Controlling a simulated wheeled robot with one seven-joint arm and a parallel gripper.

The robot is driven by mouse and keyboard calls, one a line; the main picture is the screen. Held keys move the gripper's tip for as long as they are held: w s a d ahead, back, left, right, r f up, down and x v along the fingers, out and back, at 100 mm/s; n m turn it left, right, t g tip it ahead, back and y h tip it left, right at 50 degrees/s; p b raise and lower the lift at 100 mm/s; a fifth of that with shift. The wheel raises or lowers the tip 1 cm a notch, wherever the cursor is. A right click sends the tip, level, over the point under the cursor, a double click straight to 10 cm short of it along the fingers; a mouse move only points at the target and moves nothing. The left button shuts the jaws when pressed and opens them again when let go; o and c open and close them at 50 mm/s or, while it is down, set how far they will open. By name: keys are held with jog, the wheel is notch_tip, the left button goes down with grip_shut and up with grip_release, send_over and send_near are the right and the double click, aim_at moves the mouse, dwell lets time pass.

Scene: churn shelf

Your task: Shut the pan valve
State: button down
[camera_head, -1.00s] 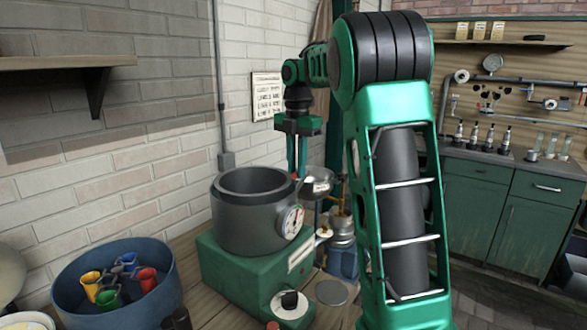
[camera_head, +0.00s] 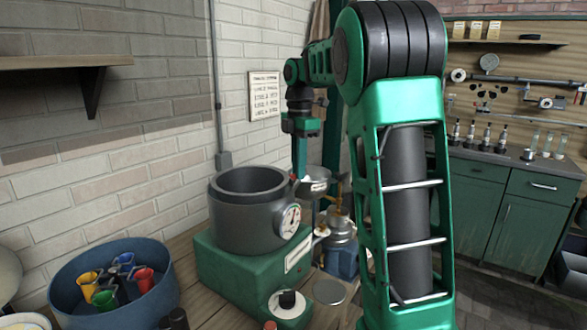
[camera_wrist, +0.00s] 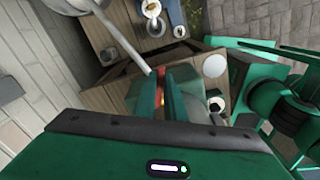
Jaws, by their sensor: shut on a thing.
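My gripper (camera_head: 299,177) points down beside the pan (camera_head: 315,182), a shallow grey metal bowl just behind and right of the dark pot. In the wrist view, the two green fingers (camera_wrist: 162,92) are closed on a small red piece, the pan valve's handle (camera_wrist: 160,86), with only a sliver showing between them. A thin metal rod (camera_wrist: 130,48) runs from the pan (camera_wrist: 72,6) at the top left down to the fingers. The fingers hide most of the valve, so its angle cannot be read.
The dark pot (camera_head: 247,228) with a dial gauge (camera_head: 290,220) stands on a green base (camera_head: 235,275) close by. A blue tub (camera_head: 65,285) with coloured cups is at front left. The brick wall is behind.

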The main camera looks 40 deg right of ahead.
jog(key=shift+s+a+m, duration=0.5)
jog(key=shift+s+m, duration=0.1)
jog(key=shift+m, duration=1.5)
jog(key=shift+s+a+m, duration=0.45)
jog(key=shift+s+m, duration=0.1)
jog(key=shift+m, duration=1.55)
jog(key=shift+s+a+m, duration=0.5)
jog(key=shift+s+m, duration=0.1)
jog(key=shift+m, duration=1.5)
jog(key=c, duration=1.8)
grip_release()
jog(key=shift+c, duration=0.2)
notch_tip(320, 180, up, 10)
jog(key=shift+r, duration=0.25)
jog(key=shift+w, duration=0.1)
